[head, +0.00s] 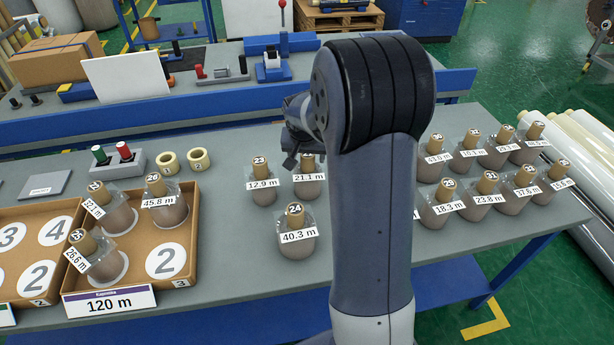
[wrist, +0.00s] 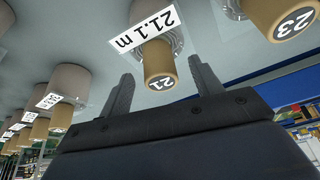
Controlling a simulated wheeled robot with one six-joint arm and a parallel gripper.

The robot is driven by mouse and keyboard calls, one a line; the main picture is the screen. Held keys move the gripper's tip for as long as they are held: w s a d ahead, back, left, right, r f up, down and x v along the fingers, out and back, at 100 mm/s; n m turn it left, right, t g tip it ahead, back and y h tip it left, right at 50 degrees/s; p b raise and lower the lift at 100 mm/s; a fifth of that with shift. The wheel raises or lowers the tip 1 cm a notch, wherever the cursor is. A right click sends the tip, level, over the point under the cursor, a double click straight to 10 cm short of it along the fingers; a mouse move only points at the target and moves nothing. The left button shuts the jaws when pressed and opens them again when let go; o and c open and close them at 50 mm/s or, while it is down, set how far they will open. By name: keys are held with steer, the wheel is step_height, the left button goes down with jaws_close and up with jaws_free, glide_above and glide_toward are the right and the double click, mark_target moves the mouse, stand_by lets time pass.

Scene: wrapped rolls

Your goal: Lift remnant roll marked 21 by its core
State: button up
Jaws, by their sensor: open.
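The remnant roll marked 21 (head: 309,188) is a grey-brown wrapped roll with a tan core and a "21.1 m" label. It stands upright on the grey table, partly behind my arm. In the wrist view, which looks upside down, its core (wrist: 159,62) carries the number 21 on its end. My gripper (wrist: 160,72) is open, with one dark finger to each side of the core in that picture. I cannot tell whether a finger touches it. In the head view my gripper (head: 291,155) is mostly hidden by the arm, just left of the core.
Roll 23 (head: 263,192) stands close on the left and roll 24 (head: 297,243) in front. Several more rolls (head: 483,205) stand on the right. A cardboard tray (head: 186,250) marked 120 m holds rolls on the left. Bare table (head: 235,260) lies between.

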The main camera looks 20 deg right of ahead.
mark_target(308, 174)
steer(key=shift+x, duration=1.85)
steer(key=shift+d, duration=0.1)
steer(key=shift+c, duration=0.2)
steer(key=shift+r, duration=0.1)
jaws_close()
